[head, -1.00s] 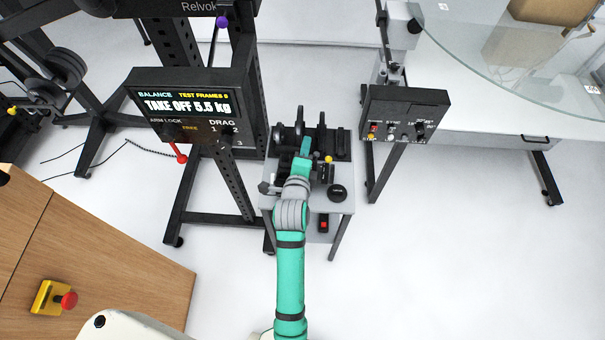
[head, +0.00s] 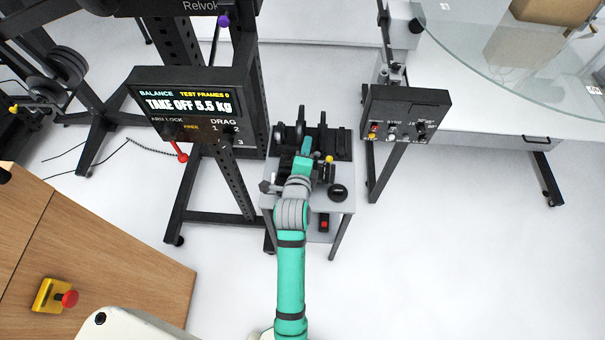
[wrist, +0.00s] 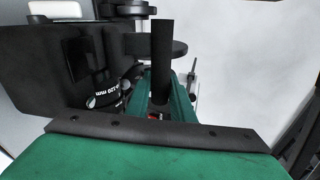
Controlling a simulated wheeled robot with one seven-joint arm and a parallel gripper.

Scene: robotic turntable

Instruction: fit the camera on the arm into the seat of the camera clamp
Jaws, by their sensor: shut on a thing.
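In the head view my gripper (head: 305,150) reaches down over a small grey cart, among dark parts that hide its fingertips. In the wrist view its green fingers (wrist: 160,100) are close together around a black upright bar (wrist: 162,62). A dark boxy body (wrist: 45,75) with a round lens-like part (wrist: 105,95) marked "120 mm" sits just left of the fingers. It looks like the camera. I cannot tell whether the bar belongs to it. I cannot make out the clamp's seat in either view.
A control box (head: 405,112) on a post and a glass disc (head: 520,60) are right. Clear floor lies at lower right.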

